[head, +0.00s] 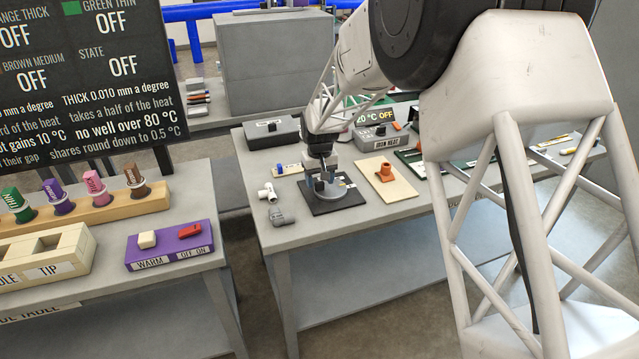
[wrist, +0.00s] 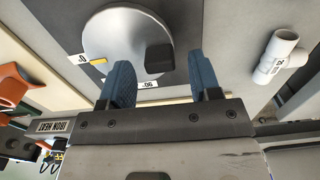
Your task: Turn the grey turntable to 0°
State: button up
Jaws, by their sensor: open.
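The grey turntable (wrist: 118,35) is a round disc on a dark plate (head: 350,200). A black block-shaped knob (wrist: 159,57) stands near its rim. A yellow mark (wrist: 98,61) on the disc's edge lies beside the white label reading 0 (wrist: 79,59). Another white label, reading 90 (wrist: 147,85), is partly hidden near my gripper. My gripper (wrist: 160,62) is open, with its blue fingers on either side of the knob in the wrist view; I cannot tell whether they touch it. In the head view my gripper (head: 322,180) is over the turntable and hides part of it.
A white pipe fitting (wrist: 276,55) lies on the table beside the plate. A grey fitting (head: 280,215) lies near the table's front left. An orange fitting (head: 385,172) stands on a beige board to the right. The grey iron heat box (head: 380,138) is behind.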

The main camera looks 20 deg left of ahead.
aim_at(321, 183)
jog(key=shift+r, duration=3.05)
jog(key=shift+d+r, duration=0.2)
jog(key=shift+d, duration=0.1)
jog(key=s+d+r+m, duration=0.1)
jog(key=s+d+r, duration=0.35)
jog(key=d, duration=0.65)
jog(key=s+d+r+m+t, duration=0.1)
jog(key=s+d+r+m, duration=0.15)
jog(key=d+r, duration=0.6)
jog(key=s+d+r+m, duration=0.1)
jog(key=s+d+r, duration=0.25)
jog(key=d, duration=1.05)
jog(key=s+d+f+m, duration=0.1)
jog(key=s+d+m, duration=0.1)
jog(key=s+d, duration=0.8)
jog(key=s+d+f+m+t, duration=0.1)
jog(key=s+d+m, duration=0.1)
jog(key=s+d, duration=0.8)
jog(key=s, duration=0.8)
jog(key=shift+s+d+t, duration=0.15)
jog(key=shift+d+t, duration=0.1)
jog(key=shift+t, duration=0.05)
